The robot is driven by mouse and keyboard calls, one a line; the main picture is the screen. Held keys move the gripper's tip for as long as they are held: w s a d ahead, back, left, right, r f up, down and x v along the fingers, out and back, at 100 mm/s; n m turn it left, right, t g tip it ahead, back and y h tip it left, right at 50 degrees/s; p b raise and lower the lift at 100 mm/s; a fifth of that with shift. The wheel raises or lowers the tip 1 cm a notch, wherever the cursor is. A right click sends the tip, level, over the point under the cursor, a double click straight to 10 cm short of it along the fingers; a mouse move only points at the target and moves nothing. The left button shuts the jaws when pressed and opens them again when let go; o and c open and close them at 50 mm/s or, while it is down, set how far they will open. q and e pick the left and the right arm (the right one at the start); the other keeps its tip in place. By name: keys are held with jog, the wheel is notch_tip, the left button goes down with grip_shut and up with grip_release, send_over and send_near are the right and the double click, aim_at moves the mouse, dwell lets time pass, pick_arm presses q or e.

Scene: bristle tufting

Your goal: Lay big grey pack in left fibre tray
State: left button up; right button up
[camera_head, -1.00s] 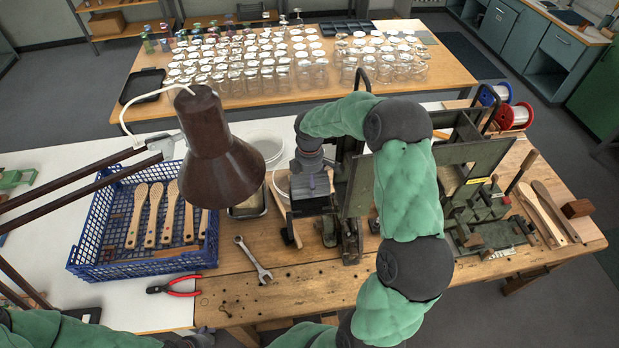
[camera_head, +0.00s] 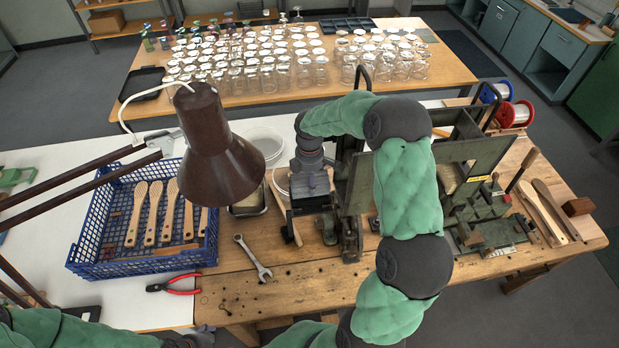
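My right gripper (camera_head: 313,195) points down over the bench, just right of the small trays. Its own body hides its fingertips and whatever is under them. The left fibre tray (camera_head: 249,211) is a shallow metal tray with pale contents, partly hidden behind the lamp shade. I cannot make out a big grey pack; it may be hidden under or behind my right gripper. Only a dark end part of my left gripper (camera_head: 198,338) shows at the bottom edge, and its fingers are not clear.
A brown lamp (camera_head: 213,150) hangs over the left side. A blue crate (camera_head: 140,265) holds wooden brush handles. A spanner (camera_head: 253,258) and red pliers (camera_head: 175,287) lie in front. A dark green machine (camera_head: 480,205) stands at the right. Bare bench top lies right of the spanner.

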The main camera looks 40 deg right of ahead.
jog(key=shift+f+b, duration=0.7)
jog(key=shift+f, duration=0.35)
jog(key=o, duration=1.1)
jog(key=shift+r+p, duration=2.35)
jog(key=shift+r, duration=1.15)
jog(key=shift+f, duration=0.1)
